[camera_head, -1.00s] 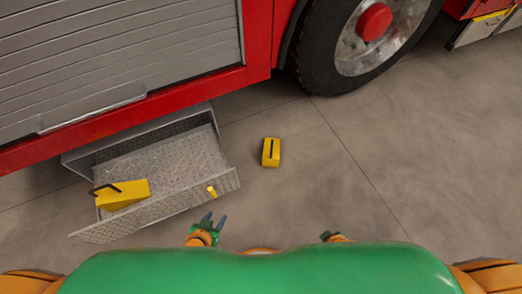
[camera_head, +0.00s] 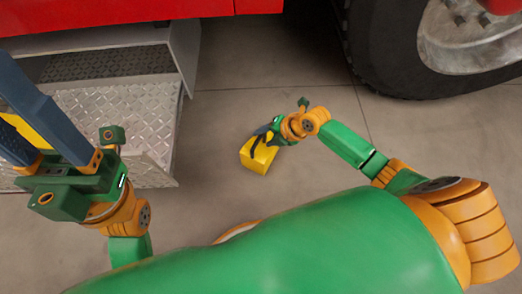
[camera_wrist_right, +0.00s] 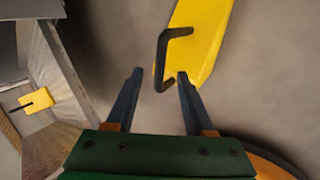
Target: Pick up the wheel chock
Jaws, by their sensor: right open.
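The yellow wheel chock (camera_head: 259,155) with its black handle lies on the floor, partly hidden by my right gripper (camera_head: 270,135). In the right wrist view, the chock (camera_wrist_right: 204,35) is at the top, and its bent black handle (camera_wrist_right: 161,62) reaches down between the lines of the two fingers. My right gripper (camera_wrist_right: 159,78) is open and empty, with its tips close to the handle. I cannot tell whether they touch it. My left gripper (camera_head: 25,110) is at the left with its blue fingers apart, above the tray. A yellow piece shows between those fingers, apparently behind them.
The metal tread-plate tray (camera_head: 135,105) extends from the red truck at the left. A yellow object (camera_wrist_right: 37,100) shows at the tray in the right wrist view. A large black tire (camera_head: 385,60) stands at the upper right. The concrete floor around the chock is clear.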

